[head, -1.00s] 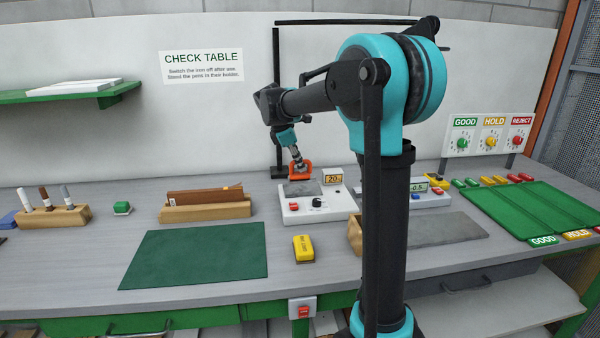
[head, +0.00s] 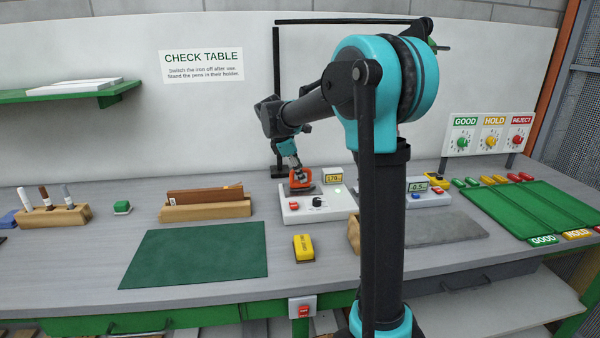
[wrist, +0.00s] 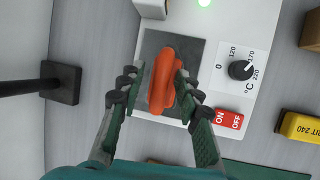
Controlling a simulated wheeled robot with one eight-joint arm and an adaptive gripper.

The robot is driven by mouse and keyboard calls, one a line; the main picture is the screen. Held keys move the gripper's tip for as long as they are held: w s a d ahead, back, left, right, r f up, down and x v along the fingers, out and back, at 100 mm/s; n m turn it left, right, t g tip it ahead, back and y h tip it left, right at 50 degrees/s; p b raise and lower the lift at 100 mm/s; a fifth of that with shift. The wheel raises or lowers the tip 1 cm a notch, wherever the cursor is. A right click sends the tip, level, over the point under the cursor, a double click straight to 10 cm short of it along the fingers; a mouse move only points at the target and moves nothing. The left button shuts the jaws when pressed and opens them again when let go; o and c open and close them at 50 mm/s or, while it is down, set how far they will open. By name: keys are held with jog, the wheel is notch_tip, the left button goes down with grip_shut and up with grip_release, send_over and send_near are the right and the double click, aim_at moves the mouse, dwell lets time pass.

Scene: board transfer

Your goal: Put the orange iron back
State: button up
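The orange iron (head: 301,181) rests on the dark plate (wrist: 150,50) of the white iron station (head: 325,213). In the wrist view the iron's orange handle (wrist: 164,75) lies between my fingers. My gripper (wrist: 160,82) is open around the handle, with the dark plate showing between the left finger and the handle. The right finger is close beside the handle; I cannot tell if it touches. In the head view my gripper (head: 296,172) is small and directly above the iron. A green light (wrist: 203,3) on the station is lit.
The station's dial (wrist: 241,70) and red ON/OFF switch (wrist: 229,118) are right of the plate. A display (head: 333,178) stands behind. A yellow block (head: 304,248) lies in front, beside a green mat (head: 195,254). A black post (wrist: 62,82) stands to the left.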

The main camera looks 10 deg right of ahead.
jog(key=v, duration=1.2)
jog(key=shift+d+r, duration=0.1)
jog(key=shift+r, duration=0.05)
